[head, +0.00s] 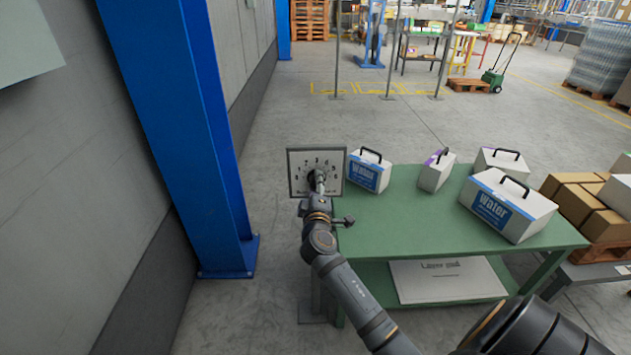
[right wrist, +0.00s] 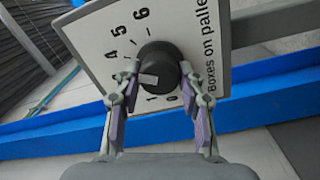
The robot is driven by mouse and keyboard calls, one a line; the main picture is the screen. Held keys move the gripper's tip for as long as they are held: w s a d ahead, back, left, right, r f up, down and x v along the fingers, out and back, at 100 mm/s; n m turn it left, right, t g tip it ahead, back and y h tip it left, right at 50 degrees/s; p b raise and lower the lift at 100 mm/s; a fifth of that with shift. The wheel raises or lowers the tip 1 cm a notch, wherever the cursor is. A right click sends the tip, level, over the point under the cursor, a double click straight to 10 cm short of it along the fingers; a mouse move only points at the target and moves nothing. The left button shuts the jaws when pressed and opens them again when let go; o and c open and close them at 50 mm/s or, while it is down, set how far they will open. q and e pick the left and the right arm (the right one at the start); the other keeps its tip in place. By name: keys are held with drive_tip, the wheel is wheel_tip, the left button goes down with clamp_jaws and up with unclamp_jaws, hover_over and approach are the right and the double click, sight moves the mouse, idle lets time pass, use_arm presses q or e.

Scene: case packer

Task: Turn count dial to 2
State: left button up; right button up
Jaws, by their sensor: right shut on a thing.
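The count dial is a black round knob (right wrist: 162,58) on a square white panel (head: 300,160) above the left end of the green table. In the right wrist view the panel (right wrist: 95,35) reads "Boxes on pallet", with 0, 1, 4, 5 and 6 visible around the knob. The 2 and 3 are hidden behind a finger. A pale pointer mark on the knob lies toward its lower left, near the 1 side; its exact number I cannot tell. My right gripper (right wrist: 159,70) is shut on the knob, one finger on each side. My left gripper is not in view.
The green table (head: 400,225) holds several white cases with black handles, one marked "water" (head: 508,206). A blue column (head: 185,130) stands left of the panel. Brown boxes (head: 578,200) sit at the right. The floor behind the table is open.

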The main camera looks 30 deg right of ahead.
drive_tip(key=n+p, duration=0.1)
drive_tip(key=n, duration=0.2)
drive_tip(key=r+n+p, duration=0.1)
drive_tip(key=n, duration=0.1)
drive_tip(key=shift+w+r+n+t+p, duration=0.1)
drive_tip(key=shift+n+t+p, duration=0.2)
drive_tip(key=shift+n+p, duration=0.1)
drive_tip(key=n+p, duration=0.2)
drive_tip(key=n, duration=0.3)
drive_tip(key=shift+d+n+p, duration=0.1)
drive_tip(key=shift+n+p, duration=0.3)
drive_tip(key=shift+n, duration=0.3)
drive_tip(key=o, duration=1)
drive_tip(key=shift+f, duration=0.2)
drive_tip(key=shift+o, duration=0.7)
drive_tip(key=shift+w+d+f, duration=0.1)
drive_tip(key=shift+d+f, duration=0.05)
drive_tip(key=shift+f, duration=0.15)
drive_tip(key=v, duration=1.2)
drive_tip(key=shift+r, duration=0.15)
